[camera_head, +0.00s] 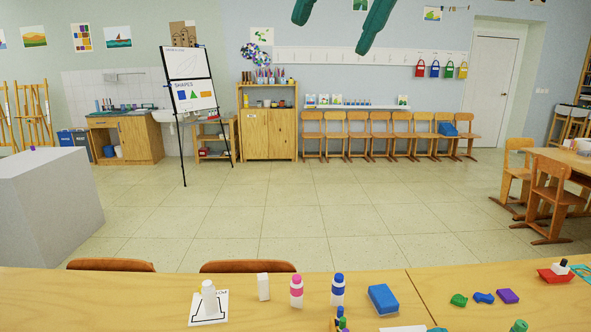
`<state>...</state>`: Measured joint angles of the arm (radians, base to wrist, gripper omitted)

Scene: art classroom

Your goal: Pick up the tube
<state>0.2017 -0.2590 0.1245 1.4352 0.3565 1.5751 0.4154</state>
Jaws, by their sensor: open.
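My gripper (331,36) shows as two dark green fingers at the top of the view. They are apart, with nothing between them, high above the table. Several tube-like things stand upright on the table near the front: a white tapered one (209,297) on a printed white card (195,312), a white one with a pink band and cap (296,292), and a white one with a blue band and cap (338,290). I cannot tell which is the task's tube. My gripper touches none of them.
The wooden table (130,305) also holds a white block (263,287), a blue block (382,299), small green, blue and purple pieces, and a red toy boat (556,272). Capped items at the front edge are cut off. A grey box (50,205) stands left.

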